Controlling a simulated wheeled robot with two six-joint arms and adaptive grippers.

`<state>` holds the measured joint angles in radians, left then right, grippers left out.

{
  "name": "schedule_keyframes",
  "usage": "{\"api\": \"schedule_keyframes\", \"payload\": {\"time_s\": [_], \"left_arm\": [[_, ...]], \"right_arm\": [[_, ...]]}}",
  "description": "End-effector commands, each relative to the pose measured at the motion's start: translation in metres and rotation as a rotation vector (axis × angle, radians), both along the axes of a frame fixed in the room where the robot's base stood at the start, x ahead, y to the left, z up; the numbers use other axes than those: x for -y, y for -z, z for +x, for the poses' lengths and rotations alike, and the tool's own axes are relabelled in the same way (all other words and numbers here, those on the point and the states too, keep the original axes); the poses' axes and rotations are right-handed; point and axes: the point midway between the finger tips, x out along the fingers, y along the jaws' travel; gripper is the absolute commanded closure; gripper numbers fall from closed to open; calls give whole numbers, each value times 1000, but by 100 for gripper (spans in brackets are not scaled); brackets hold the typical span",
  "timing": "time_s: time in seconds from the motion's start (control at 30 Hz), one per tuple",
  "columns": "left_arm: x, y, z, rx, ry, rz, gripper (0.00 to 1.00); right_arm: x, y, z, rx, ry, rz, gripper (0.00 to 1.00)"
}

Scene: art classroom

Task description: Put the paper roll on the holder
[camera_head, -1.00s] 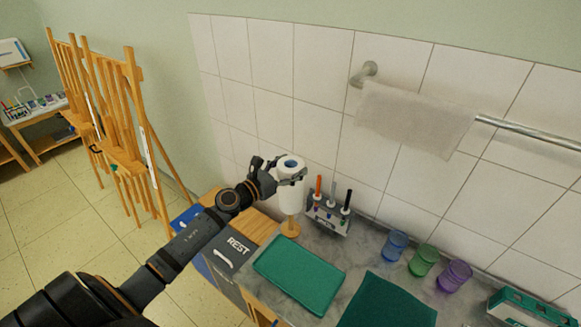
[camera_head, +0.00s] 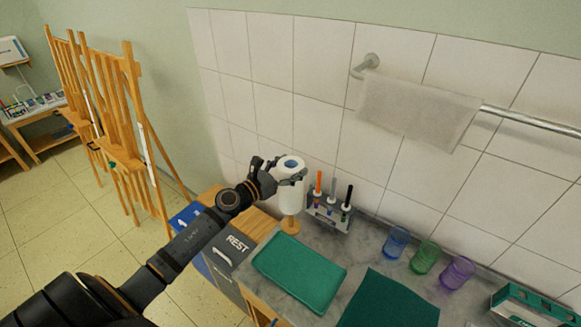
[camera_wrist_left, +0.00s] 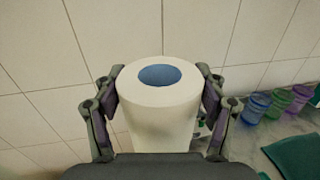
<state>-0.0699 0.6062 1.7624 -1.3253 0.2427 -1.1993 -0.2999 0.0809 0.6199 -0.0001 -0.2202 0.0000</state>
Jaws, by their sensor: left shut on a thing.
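The white paper roll (camera_head: 291,198) with a blue core is upright above the counter's far left corner. My left gripper (camera_head: 289,176) is shut on the roll near its top. In the left wrist view the roll (camera_wrist_left: 160,118) sits between both fingers of the left gripper (camera_wrist_left: 160,100). The wooden holder (camera_head: 290,226) shows only as a round base directly under the roll. Its post is not visible, and I cannot tell whether the roll is around it or just above it. My right gripper is not in view.
A pen rack (camera_head: 328,214) stands just right of the roll against the tiled wall. A green tray (camera_head: 299,272), a dark green cloth (camera_head: 388,300) and blue, green and purple cups (camera_head: 457,272) occupy the counter. A towel (camera_head: 418,112) hangs on a rail above.

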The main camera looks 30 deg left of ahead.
Motion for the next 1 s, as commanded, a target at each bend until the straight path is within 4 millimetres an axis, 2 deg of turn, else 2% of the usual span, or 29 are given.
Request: {"api": "schedule_keyframes", "payload": {"time_s": [1.0], "left_arm": [[0,44,0,1,0,0,80]], "right_arm": [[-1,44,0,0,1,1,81]]}}
